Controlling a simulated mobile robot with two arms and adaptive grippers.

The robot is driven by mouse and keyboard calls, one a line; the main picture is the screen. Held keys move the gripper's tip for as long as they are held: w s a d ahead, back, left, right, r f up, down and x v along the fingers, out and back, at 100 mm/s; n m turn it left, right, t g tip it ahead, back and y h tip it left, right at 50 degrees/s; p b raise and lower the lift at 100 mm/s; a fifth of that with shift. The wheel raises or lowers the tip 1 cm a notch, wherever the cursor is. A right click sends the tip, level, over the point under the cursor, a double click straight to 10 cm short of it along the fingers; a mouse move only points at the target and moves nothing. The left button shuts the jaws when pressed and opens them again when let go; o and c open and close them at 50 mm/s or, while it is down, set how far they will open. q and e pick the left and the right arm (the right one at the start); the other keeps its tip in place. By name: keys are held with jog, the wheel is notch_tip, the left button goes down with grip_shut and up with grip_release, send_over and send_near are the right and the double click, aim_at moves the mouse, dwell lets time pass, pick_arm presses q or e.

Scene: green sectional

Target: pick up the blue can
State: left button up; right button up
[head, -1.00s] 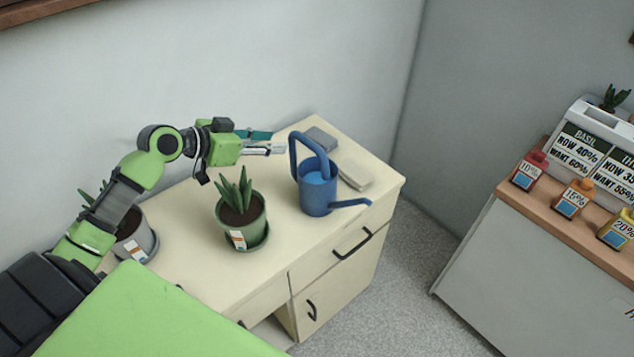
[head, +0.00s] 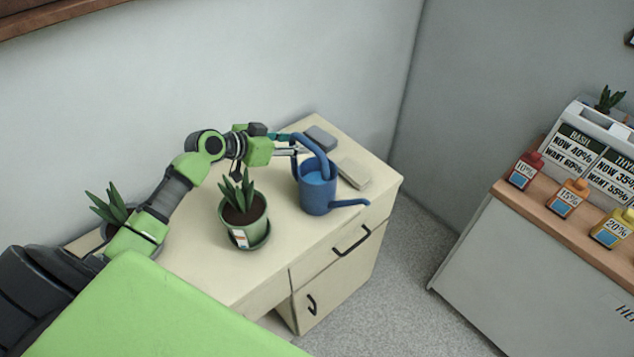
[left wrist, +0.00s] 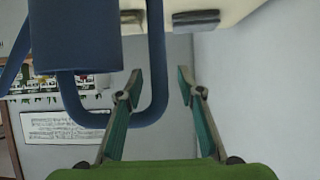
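The blue can (head: 317,195) is a watering can with a tall looped handle and a spout pointing right. It stands upright on the cream desk (head: 240,288). My left gripper (head: 292,145) is at the upper left side of its handle. In the left wrist view the gripper (left wrist: 160,80) has its fingers spread apart. The can's body (left wrist: 75,35) is at upper left there, and one side of the handle shows between the fingers. I cannot tell whether a finger touches it. My right gripper is not in view.
A potted plant (head: 243,215) stands left of the can, below my left arm. Another plant (head: 108,208) is partly hidden behind the arm. A grey box (head: 320,138) and a pale box (head: 354,173) lie behind and right of the can. A wall runs behind the desk.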

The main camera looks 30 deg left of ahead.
aim_at(305, 137)
pick_arm(q)
grip_shut()
jog(key=shift+w+r, duration=0.1)
jog(key=shift+r+b, duration=0.4)
jog(key=shift+r, duration=0.2)
jog(key=d+r, duration=0.1)
jog(key=r, duration=0.1)
jog(key=s+d+r+b, duration=0.1)
jog(key=d+r, duration=0.1)
jog(key=r, duration=0.1)
jog(key=s+d+r, duration=0.1)
jog(key=r, duration=0.1)
jog(key=shift+d+r+b, duration=0.2)
jog(key=shift+r+b, duration=0.1)
jog(key=s+d+r+b, duration=0.1)
jog(key=s+d+r, duration=0.2)
jog(key=d, duration=0.5)
jog(key=shift+s+d+r, duration=0.25)
jog(key=shift+s+r, duration=0.05)
jog(key=shift+r, duration=0.3)
